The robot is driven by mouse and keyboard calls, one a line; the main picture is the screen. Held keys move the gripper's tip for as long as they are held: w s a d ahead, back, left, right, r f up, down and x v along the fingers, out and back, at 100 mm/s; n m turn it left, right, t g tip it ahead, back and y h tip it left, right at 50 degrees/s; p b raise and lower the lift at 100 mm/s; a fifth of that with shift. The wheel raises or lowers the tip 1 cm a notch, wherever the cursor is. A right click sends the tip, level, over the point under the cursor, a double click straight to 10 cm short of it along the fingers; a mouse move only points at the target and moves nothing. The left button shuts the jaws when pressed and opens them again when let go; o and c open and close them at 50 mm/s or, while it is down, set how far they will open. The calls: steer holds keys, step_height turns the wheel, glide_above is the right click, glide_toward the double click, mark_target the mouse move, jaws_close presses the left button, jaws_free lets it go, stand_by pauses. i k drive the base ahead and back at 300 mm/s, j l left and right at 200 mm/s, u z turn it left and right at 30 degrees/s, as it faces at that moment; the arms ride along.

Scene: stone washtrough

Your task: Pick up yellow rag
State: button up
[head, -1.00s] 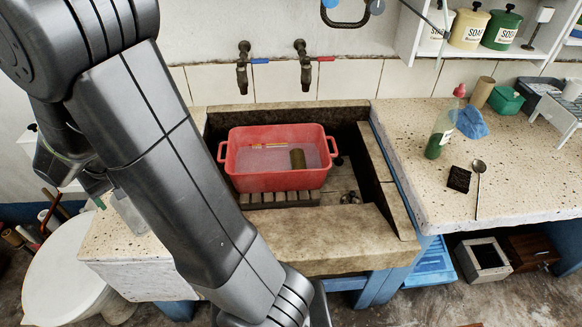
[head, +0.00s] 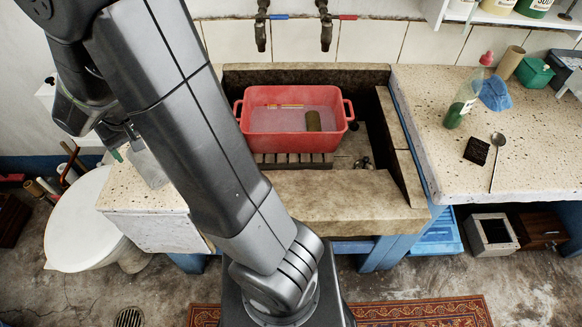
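I see no yellow rag in the head view. A thin yellow stick-like item (head: 285,106) lies in the red tub (head: 297,143), with a dark olive cylinder (head: 313,121). My gripper (head: 112,140) is partly hidden behind my arm, above the left counter near a clear bottle (head: 148,165). Its fingers are too small and covered to tell open from shut.
The stone trough (head: 345,198) holds the red tub. A dark sponge-like block (head: 477,150) and a spoon (head: 497,160) lie on the right counter (head: 440,165). A white round-topped object (head: 82,225) stands at the left. A patterned rug (head: 425,312) lies in front.

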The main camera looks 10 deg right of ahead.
mark_target(312, 118)
steer(key=l+z, duration=0.2)
steer(key=z, duration=0.3)
steer(key=l+z, duration=0.15)
steer(key=z, duration=0.35)
steer(key=i+l+z, duration=0.1)
steer(key=z, duration=0.35)
